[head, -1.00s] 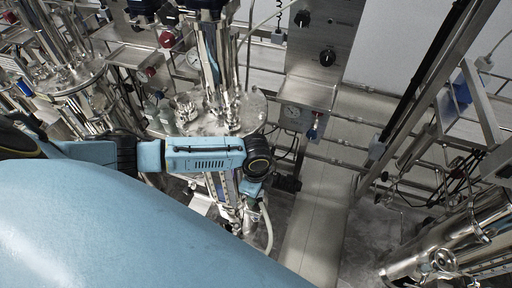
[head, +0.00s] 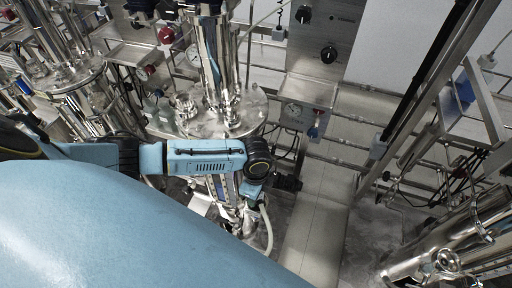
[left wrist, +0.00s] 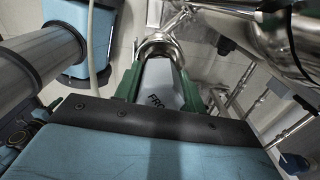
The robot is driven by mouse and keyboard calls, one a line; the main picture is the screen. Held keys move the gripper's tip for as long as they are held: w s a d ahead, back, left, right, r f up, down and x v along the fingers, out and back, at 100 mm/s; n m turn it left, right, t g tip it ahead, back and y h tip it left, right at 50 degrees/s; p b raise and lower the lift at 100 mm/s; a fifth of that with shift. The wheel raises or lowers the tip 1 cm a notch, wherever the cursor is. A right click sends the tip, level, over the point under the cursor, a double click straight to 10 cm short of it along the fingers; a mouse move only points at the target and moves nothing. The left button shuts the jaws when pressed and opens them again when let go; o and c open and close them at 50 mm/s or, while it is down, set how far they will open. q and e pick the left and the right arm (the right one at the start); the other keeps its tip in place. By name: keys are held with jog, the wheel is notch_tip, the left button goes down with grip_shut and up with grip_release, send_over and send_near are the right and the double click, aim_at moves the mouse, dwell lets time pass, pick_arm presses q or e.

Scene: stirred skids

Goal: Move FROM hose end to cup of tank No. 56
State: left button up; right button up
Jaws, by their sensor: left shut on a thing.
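My left gripper (left wrist: 162,78) has green fingers on both sides of a pale grey hose end (left wrist: 160,88) marked "FRO", the rest of the word being covered. The gripper is shut on it. A shiny round metal fitting (left wrist: 160,45) shows just past the hose end; I cannot tell whether they touch. In the head view my left arm reaches in front of a steel tank (head: 232,118), and its fingers are largely hidden below the wrist. A pale hose (head: 267,228) hangs beside the wrist. No tank number is readable, and I cannot make out a cup for certain. My right gripper is out of view.
A steel control panel (head: 326,35) with black knobs stands behind the tank. Horizontal pipes (head: 350,125) run along the wall. Another steel vessel (head: 440,250) lies at the lower right, and a steel frame (head: 425,80) rises there. Some floor (head: 318,225) is clear between.

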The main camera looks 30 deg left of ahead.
pick_arm(q)
jog(key=shift+f, duration=0.3)
jog(key=shift+f, duration=0.15)
jog(key=shift+f+b, duration=0.4)
jog(key=shift+f, duration=0.05)
jog(key=o, duration=1.3)
jog(key=shift+r, duration=0.1)
jog(key=shift+c, duration=0.2)
notch_tip(320, 180, up, 13)
jog(key=p, duration=0.2)
jog(key=shift+r+p, duration=0.2)
jog(key=shift+p, duration=0.2)
notch_tip(320, 180, up, 13)
jog(key=p, duration=1.5)
